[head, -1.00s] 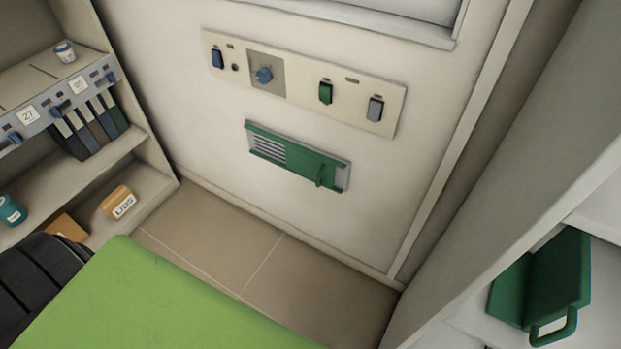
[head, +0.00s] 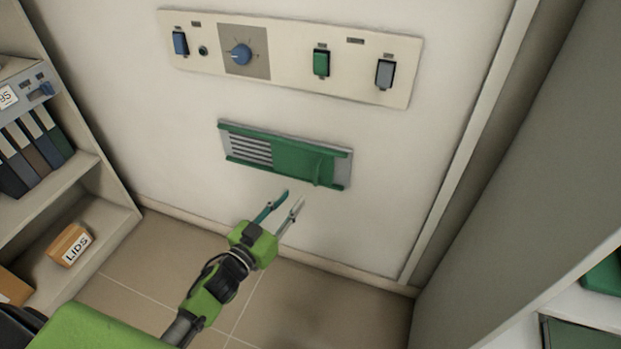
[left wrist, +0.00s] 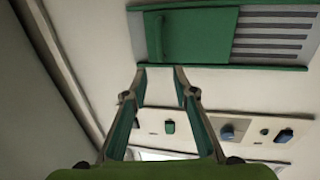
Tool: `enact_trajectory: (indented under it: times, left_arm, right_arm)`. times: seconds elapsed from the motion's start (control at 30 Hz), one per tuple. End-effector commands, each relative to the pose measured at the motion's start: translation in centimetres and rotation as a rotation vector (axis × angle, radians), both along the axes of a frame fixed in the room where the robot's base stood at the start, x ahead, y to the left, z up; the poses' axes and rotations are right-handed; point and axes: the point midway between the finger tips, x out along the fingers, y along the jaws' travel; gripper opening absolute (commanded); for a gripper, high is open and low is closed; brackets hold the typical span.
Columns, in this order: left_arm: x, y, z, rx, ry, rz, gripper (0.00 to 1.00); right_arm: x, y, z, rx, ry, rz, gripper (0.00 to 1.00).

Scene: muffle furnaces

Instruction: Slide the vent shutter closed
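The vent (head: 232,157) is set low on the wall, with green rails above and below. Its green shutter (head: 300,161) with an upright handle (head: 317,170) covers the right part, and grey slots show at the left. In the left wrist view the shutter (left wrist: 195,36) and its handle (left wrist: 159,38) appear on the left and the open slots on the right. My left gripper (head: 284,200) is open and empty, just below the vent in the head view and apart from the handle. It also shows in the left wrist view (left wrist: 160,72). My right gripper is not in view.
A control panel (head: 290,60) with a blue knob and several switches is on the wall above the vent. A shelf (head: 90,210) with binders and a box marked LIDS (head: 70,244) stands at left. A tall cabinet side (head: 510,170) closes off the right. Wall around the vent is clear.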

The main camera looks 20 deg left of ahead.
Motion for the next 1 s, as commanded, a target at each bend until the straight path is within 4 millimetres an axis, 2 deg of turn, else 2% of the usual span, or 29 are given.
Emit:
enact_trajectory:
  times: [0.3,0.5,0.7,1.0]
  left_arm:
    - [6.5,-1.5,-0.1,-0.001,-0.002,0.001,0.26]
    - [9.5,-2.2,-0.1,-0.001,0.0,0.001,0.26]
    - [10.9,-2.6,-0.1,-0.001,0.001,0.001,0.26]
    - [11.1,-2.6,-0.1,-0.001,0.002,0.001,0.26]
  right_arm:
    - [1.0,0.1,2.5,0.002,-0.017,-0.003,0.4]
    - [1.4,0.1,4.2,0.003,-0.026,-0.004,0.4]
    - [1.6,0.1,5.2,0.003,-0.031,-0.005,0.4]
    - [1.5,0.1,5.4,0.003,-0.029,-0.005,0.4]
